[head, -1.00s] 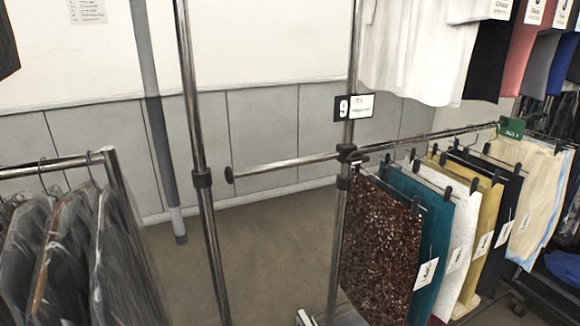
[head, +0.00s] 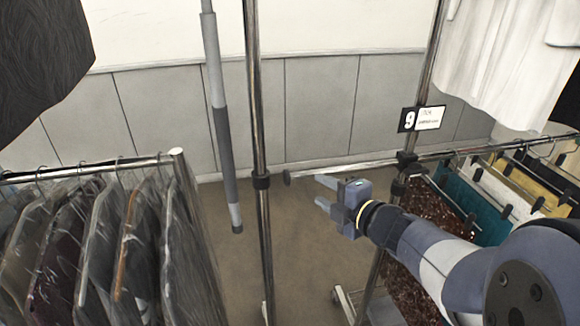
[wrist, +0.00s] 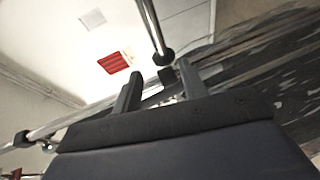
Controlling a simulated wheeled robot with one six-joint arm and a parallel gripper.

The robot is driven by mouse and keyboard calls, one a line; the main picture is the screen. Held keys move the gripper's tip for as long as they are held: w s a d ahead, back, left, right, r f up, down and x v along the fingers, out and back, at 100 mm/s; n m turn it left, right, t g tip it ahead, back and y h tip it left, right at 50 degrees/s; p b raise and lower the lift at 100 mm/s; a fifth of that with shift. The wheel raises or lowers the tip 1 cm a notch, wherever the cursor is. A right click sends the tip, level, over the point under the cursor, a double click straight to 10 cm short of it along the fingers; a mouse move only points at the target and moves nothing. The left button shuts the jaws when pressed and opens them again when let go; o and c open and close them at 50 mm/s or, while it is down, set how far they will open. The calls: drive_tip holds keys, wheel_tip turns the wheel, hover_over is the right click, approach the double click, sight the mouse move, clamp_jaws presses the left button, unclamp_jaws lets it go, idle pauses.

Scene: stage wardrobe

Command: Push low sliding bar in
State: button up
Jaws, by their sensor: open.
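The low sliding bar (head: 345,166) is a chrome tube running left from a dark clamp (head: 407,162) on the right upright. Its dark end cap (head: 287,178) stands out to the left, near the other upright (head: 258,130). My gripper (head: 319,192) is open and empty just in front of and slightly below the bar, right of the cap. In the wrist view, the bar (wrist: 60,122) passes behind my open gripper (wrist: 158,72). A dark piece, seemingly the cap, shows between the fingers. I cannot tell whether anything touches.
A rail of covered garments (head: 100,240) fills the left. Hanging skirts, including a brown sequined one (head: 410,265), stand at the right behind my arm. A grey pole (head: 220,120) hangs left of the upright. Floor shows clear between the racks.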

sight(299, 179)
drive_tip(key=x, duration=1)
drive_tip(key=shift+w+a+f, duration=0.1)
drive_tip(key=shift+w+a, duration=0.1)
clamp_jaws()
